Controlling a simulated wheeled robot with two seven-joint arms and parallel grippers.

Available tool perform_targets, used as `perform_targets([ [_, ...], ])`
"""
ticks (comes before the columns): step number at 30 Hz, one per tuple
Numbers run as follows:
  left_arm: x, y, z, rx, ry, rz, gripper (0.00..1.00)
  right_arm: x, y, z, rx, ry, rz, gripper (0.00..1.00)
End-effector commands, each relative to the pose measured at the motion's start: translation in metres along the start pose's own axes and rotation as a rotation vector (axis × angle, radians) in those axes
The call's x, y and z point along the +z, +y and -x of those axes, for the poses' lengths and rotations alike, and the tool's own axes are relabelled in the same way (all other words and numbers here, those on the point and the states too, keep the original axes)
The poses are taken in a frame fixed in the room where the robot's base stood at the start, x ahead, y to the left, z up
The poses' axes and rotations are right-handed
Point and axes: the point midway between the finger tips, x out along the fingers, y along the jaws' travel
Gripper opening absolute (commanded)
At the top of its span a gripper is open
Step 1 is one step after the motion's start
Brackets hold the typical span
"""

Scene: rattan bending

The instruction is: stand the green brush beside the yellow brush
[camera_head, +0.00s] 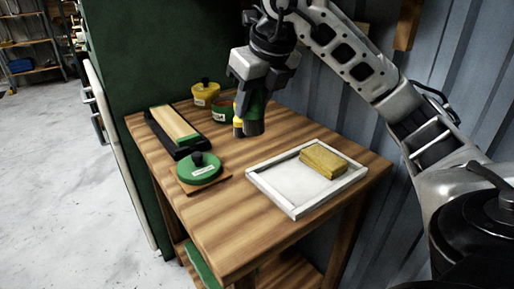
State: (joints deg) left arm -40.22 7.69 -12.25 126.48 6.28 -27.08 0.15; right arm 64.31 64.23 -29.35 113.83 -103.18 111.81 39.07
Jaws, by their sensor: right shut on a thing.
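My right gripper (258,98) comes in from the upper right, pointing down over the back of the wooden table. It is shut on the green brush (257,108), a green piece with a dark lower end, mostly covered by the fingers. The yellow brush (238,124) is a small yellow piece showing just left of the fingers, close to the green brush in the picture. I cannot tell whether the two touch, or whether the green brush rests on the table. My left gripper is not in view.
A yellow pot (206,94) and a partly hidden green pot (219,112) stand behind. A black tray with a pale block (174,127) lies left. A green round lid (201,170) sits on a board. A white tray (277,191) holds a yellow sponge (323,161). The front table is clear.

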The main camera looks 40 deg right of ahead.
Motion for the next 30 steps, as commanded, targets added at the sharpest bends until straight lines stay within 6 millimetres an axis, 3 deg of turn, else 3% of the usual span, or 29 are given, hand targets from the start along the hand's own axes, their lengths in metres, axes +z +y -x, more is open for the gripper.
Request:
perform_targets([
  [5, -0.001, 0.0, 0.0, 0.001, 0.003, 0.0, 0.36, 0.007, -0.013, -0.008, -0.022, 0.005, -0.063, 0.12],
  [15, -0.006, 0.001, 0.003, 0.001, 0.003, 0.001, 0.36, 0.05, -0.066, -0.065, -0.022, 0.007, -0.062, 0.12],
  [21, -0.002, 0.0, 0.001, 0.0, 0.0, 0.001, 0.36, 0.054, -0.084, -0.107, -0.021, 0.006, -0.058, 0.12],
  [30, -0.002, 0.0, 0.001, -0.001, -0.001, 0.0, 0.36, 0.059, -0.093, -0.128, -0.021, 0.003, -0.055, 0.12],
])
